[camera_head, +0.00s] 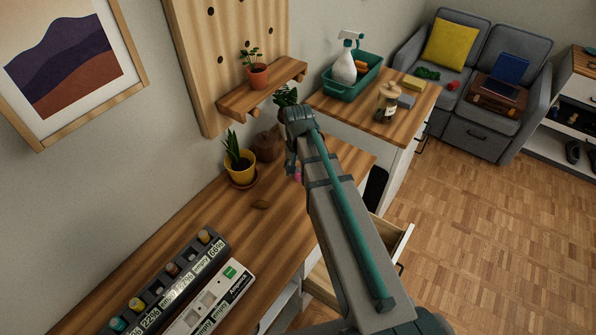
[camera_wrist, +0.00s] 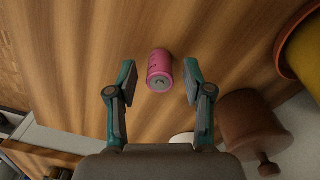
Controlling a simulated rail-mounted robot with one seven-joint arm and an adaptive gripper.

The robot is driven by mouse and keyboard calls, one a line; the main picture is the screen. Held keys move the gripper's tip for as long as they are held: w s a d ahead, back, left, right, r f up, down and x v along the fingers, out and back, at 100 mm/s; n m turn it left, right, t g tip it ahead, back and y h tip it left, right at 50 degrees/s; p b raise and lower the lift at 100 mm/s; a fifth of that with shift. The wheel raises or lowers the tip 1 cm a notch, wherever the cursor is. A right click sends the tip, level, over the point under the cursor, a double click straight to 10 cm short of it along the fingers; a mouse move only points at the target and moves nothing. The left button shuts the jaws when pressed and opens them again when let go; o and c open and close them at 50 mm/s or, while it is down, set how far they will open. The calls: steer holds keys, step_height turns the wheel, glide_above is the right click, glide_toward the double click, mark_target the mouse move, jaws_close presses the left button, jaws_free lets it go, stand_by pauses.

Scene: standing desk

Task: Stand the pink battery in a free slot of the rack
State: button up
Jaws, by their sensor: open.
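My gripper (camera_wrist: 158,82) is open, with one finger on each side of the battery and a gap at both sides. In the head view only a small pink bit (camera_head: 298,174) shows beside my gripper (camera_head: 291,160); my arm hides the rest. The dark rack (camera_head: 188,283) stands at the lower left of the head view. Several slots hold batteries, and others between them look empty, with percent and "empty" labels in front.
A white charger-like box (camera_head: 237,292) lies along the rack's front. A yellow plant pot (camera_head: 240,172) and a brown vase-like object (camera_head: 268,143) stand near my gripper. A wooden shelf (camera_head: 262,92) juts out above. An open drawer (camera_head: 393,243) is below the desk. Mid-desk is mostly clear.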

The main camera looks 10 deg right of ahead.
mark_target(298, 170)
step_height(298, 170, up, 10)
steer(key=shift+r+b, duration=0.1)
steer(key=shift+b, duration=1)
steer(key=shift+o, duration=0.5)
steer(key=shift+r, duration=0.8)
